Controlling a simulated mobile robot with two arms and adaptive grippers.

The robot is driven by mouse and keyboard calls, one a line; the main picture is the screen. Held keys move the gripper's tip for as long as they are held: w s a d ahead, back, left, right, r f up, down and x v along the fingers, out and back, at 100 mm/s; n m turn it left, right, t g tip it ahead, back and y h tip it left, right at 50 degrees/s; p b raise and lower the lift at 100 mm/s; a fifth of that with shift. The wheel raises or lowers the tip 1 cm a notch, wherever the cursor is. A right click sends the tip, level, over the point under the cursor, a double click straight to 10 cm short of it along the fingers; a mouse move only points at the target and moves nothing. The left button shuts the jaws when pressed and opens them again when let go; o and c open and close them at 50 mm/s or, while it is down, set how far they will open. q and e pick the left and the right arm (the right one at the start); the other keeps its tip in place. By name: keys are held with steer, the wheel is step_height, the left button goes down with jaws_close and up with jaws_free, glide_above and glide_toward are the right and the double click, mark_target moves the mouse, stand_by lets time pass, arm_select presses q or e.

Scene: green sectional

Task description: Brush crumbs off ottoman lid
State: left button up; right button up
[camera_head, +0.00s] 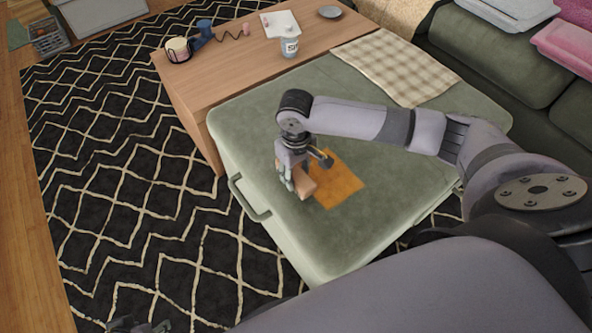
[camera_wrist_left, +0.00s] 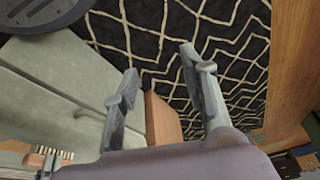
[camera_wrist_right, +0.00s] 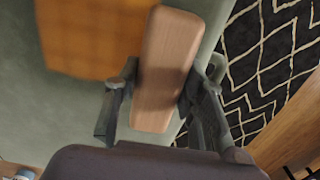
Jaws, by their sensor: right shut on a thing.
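The ottoman (camera_head: 400,165) has a grey-green padded lid. A flat orange patch (camera_head: 340,180) lies on its middle; it also shows in the right wrist view (camera_wrist_right: 95,38). I cannot make out single crumbs. My right gripper (camera_head: 290,178) is over the lid's left part, shut on a wooden brush (camera_head: 303,185). In the right wrist view the brush's smooth back (camera_wrist_right: 167,70) sits between the fingers (camera_wrist_right: 155,95), beside the patch. The bristles are hidden there; whether they touch the lid I cannot tell. My left gripper (camera_wrist_left: 165,85) is open, apart from the ottoman, above the rug side.
A handle (camera_head: 250,200) sticks out from the ottoman's left side. A checked cloth (camera_head: 395,70) covers the lid's far right. The wooden table (camera_head: 225,75) behind holds a cup (camera_head: 289,45), papers and a dish. A green sofa (camera_head: 490,60) stands at right. Patterned rug (camera_head: 110,150) lies left.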

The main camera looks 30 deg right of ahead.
steer(key=shift+f, duration=0.35)
steer(key=shift+d+r+p, duration=0.15)
steer(key=shift+d+p, duration=0.1)
steer(key=shift+p, duration=0.05)
steer(key=shift+w+d+r+p, duration=0.1)
steer(key=shift+d+p, duration=0.5)
steer(key=shift+d, duration=0.25)
steer(key=shift+w+d+p, duration=0.15)
steer(key=shift+d+p, duration=0.2)
steer(key=shift+d, duration=0.35)
arm_select(q)
steer(key=s+p+x, duration=0.1)
steer(key=x, duration=0.7)
steer(key=shift+d+f+g, duration=0.2)
steer(key=shift+f+g, duration=0.1)
steer(key=shift+f, duration=0.05)
arm_select(e)
steer(key=shift+w+d+f, duration=0.1)
steer(key=shift+d, duration=0.5)
steer(key=shift+w+d+f, duration=0.1)
steer(key=shift+d, duration=0.5)
